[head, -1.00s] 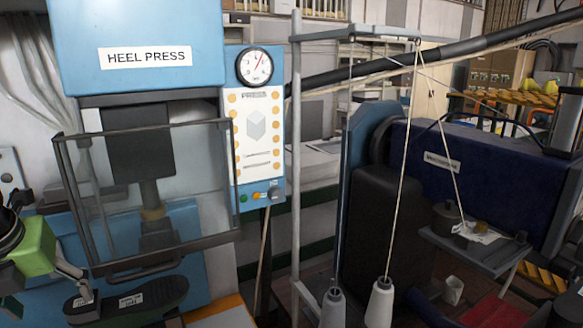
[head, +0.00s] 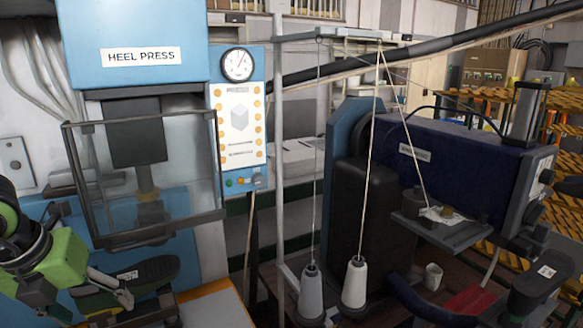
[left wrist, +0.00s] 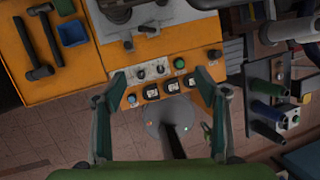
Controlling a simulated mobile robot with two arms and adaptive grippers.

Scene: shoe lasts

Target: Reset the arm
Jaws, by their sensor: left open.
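My left gripper (head: 118,287) comes in at the lower left of the head view, with green links and grey fingers. In the left wrist view the gripper (left wrist: 160,78) has its fingers wide apart, with nothing held between them. A dark, shoe-shaped piece with a white label (head: 155,274) lies below the heel press (head: 140,55). The gripper overlaps its near side in the head view; whether they touch cannot be told. My right gripper is not in view.
An orange bench (left wrist: 75,75) with hammers (left wrist: 38,72) and a button panel (left wrist: 165,85) shows beneath the left gripper. A glass guard (head: 150,185) fronts the press. A dark blue machine (head: 455,155) and thread cones (head: 354,283) stand to the right.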

